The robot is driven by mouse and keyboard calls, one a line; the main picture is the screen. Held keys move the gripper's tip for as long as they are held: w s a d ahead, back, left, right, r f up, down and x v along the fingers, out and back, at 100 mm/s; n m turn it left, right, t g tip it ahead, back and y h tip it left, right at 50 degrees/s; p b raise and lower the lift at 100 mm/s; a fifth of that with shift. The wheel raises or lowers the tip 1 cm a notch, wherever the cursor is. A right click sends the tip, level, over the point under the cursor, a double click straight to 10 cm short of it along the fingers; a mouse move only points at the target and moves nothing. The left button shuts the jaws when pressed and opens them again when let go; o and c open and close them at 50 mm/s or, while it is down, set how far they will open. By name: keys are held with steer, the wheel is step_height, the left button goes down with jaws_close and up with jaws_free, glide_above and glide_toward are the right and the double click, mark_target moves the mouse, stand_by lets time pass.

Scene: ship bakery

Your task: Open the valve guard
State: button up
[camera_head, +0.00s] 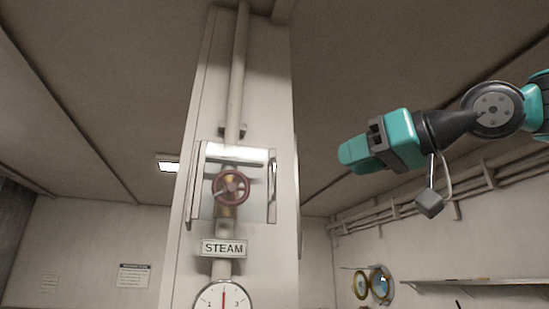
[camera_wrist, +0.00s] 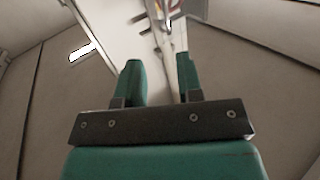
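The valve guard (camera_head: 257,203) is a clear, glossy panel over a red valve wheel (camera_head: 231,187) on the white column. It lies in front of the wheel and looks shut. An upright bar handle (camera_head: 272,178) shows at its right edge. My gripper (camera_head: 352,154) is in the air to the right of the guard, apart from it, pointing left. In the wrist view its two teal fingers (camera_wrist: 160,78) stand apart with nothing between them. The column and part of the red wheel (camera_wrist: 171,4) show at the top of that view, with the guard only partly visible.
A pipe (camera_head: 237,75) runs up the column (camera_head: 270,85) above the guard. Below are a STEAM sign (camera_head: 223,248) and a round gauge (camera_head: 222,297). The space between gripper and guard is clear.

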step_height(320, 180, up, 2)
steer(key=p, duration=0.6)
glide_toward(275, 167)
steer(key=shift+y, duration=0.3)
steer(key=x, duration=0.9)
steer(key=shift+w+f, duration=0.15)
steer(key=shift+f, duration=0.1)
steer(key=shift+w+a+f+p, duration=0.2)
steer(key=shift+w+a+p, duration=0.1)
steer(key=shift+w+a, duration=0.2)
jaws_close()
